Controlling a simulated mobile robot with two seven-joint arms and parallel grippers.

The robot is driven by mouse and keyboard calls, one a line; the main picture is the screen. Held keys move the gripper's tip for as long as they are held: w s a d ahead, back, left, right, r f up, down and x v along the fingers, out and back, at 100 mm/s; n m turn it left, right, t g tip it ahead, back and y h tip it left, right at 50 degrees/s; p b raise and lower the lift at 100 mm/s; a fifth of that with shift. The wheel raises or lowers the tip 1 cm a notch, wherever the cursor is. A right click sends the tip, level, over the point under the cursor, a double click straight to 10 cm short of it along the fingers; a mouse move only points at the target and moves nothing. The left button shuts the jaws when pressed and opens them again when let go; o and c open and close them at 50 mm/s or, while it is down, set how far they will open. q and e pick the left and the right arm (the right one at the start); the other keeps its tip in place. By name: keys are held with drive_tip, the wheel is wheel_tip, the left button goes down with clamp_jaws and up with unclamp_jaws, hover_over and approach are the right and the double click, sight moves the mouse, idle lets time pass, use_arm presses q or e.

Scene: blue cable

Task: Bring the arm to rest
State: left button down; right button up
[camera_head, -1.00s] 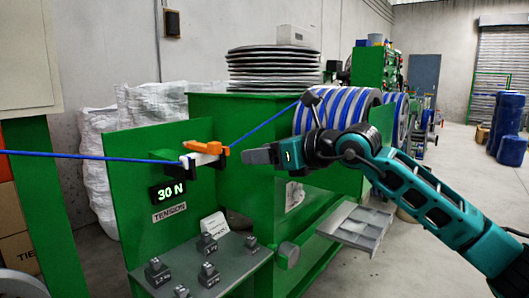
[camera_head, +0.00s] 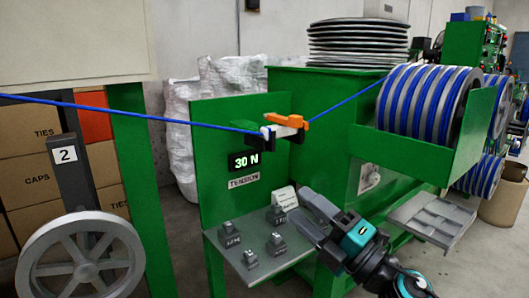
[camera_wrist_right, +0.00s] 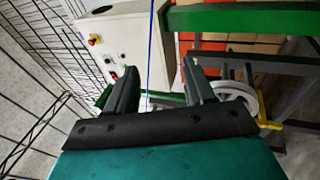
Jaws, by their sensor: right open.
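My right gripper (camera_head: 308,211) is open and empty in the head view. It is over the right end of the grey shelf with small weights (camera_head: 248,262), below the tension display (camera_head: 243,161) that reads 30 N. In the right wrist view the two fingers (camera_wrist_right: 160,75) stand apart with nothing held between them. The blue cable (camera_head: 190,122) runs from the left to the clamp with an orange lever (camera_head: 288,121), then up to the reel at right; my gripper is apart from it. A thin stretch of cable (camera_wrist_right: 149,60) shows behind the finger gap. My left gripper is not in view.
A reel wound with blue cable (camera_head: 425,102) sits at right above a grey tray (camera_head: 433,220). A spoked wheel (camera_head: 82,262) and a green post (camera_head: 145,200) stand at left, with cardboard boxes behind. A white control box (camera_wrist_right: 120,50) shows in the right wrist view.

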drive_tip(key=s+d+f+m+t+h, duration=0.1)
drive_tip(key=s+d+f+m+h, duration=0.3)
drive_tip(key=f+m, duration=0.45)
drive_tip(key=s+d+f+m+t+h, duration=0.1)
drive_tip(key=s+d+f+m+h, duration=0.1)
drive_tip(key=f+m+h, duration=0.7)
drive_tip(key=s+f+m+g, duration=0.6)
drive_tip(key=s+f+m, duration=0.1)
drive_tip(key=s+f, duration=0.45)
use_arm(q)
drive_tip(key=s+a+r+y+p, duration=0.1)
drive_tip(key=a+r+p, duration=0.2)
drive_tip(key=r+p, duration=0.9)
drive_tip(key=p, duration=0.6)
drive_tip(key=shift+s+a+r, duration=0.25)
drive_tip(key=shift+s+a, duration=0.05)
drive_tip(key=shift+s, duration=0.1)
use_arm(e)
drive_tip(key=s+d+r, duration=0.2)
drive_tip(key=d+r, duration=0.2)
drive_tip(key=r, duration=0.7)
drive_tip(key=shift+s+r+m+g, duration=0.15)
drive_tip(key=shift+r+m+g, duration=0.15)
drive_tip(key=shift+m, duration=0.15)
drive_tip(key=shift+f, duration=0.1)
drive_tip(key=shift+c, duration=0.5)
